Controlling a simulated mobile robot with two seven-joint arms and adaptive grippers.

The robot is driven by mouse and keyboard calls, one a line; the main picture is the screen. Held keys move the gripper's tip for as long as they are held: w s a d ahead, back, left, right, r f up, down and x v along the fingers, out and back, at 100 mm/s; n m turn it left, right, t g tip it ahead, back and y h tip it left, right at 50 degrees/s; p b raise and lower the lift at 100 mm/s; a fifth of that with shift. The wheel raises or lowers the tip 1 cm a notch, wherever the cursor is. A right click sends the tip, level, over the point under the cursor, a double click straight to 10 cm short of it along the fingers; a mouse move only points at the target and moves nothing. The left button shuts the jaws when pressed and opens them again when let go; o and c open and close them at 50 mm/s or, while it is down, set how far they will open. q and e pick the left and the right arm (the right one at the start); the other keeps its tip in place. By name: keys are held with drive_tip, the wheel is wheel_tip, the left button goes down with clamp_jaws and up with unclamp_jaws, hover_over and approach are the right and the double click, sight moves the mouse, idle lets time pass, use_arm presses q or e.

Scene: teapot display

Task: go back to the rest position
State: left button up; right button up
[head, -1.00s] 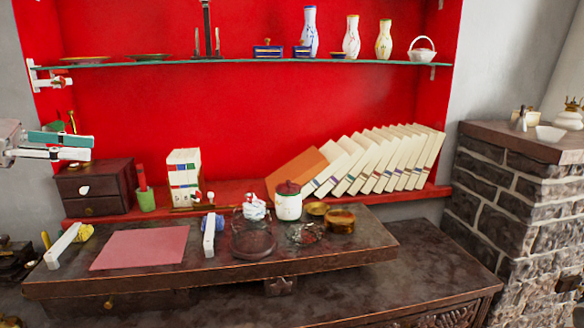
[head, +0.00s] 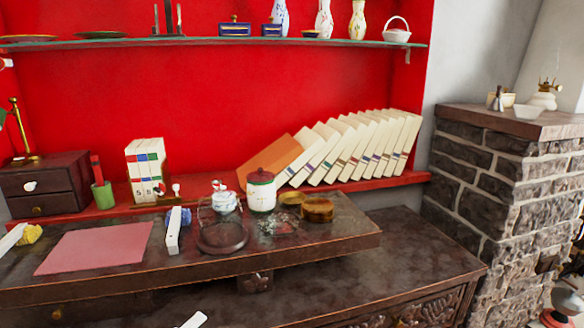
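Neither of my grippers can be made out in the head view. A small white piece (head: 194,320) pokes in at the bottom edge; I cannot tell whether it is a fingertip or a loose thing. The task names no object. The dark low table (head: 330,250) holds a pink sheet (head: 97,248), a white bar (head: 173,232) beside a blue lump, a white teapot (head: 224,200) by a round dark tray (head: 222,240), a white jar with a dark red lid (head: 261,195), and a round brown box (head: 317,209).
A glass shelf (head: 210,45) with vases crosses above. Books (head: 350,150) lean on the red ledge; a drawer box (head: 45,185) and green cup (head: 102,195) stand left. A brick pillar (head: 500,190) stands at the right. The lower cabinet top (head: 420,245) is bare at right.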

use_arm(q)
drive_tip(key=s+f+n+g+y+b, duration=0.4)
drive_tip(key=s+f+n+y, duration=0.5)
drive_tip(key=s+f+n, duration=1.1)
drive_tip(key=shift+m+g, duration=0.5)
drive_tip(key=shift+g, duration=0.2)
drive_tip(key=shift+d+p+v, duration=0.2)
drive_tip(key=shift+p+v, duration=1.1)
drive_tip(key=shift+p, duration=2.1)
drive_tip(key=shift+d+p+v, duration=0.15)
drive_tip(key=shift+p+v, duration=1.2)
drive_tip(key=shift+p, duration=2)
use_arm(e)
drive_tip(key=shift+m, duration=0.4)
drive_tip(key=shift+s+r, duration=0.25)
drive_tip(key=shift+r, duration=0.45)
drive_tip(key=shift+s+r, duration=0.25)
drive_tip(key=shift+r, duration=0.4)
drive_tip(key=shift+s+r, duration=0.25)
drive_tip(key=shift+r, duration=0.45)
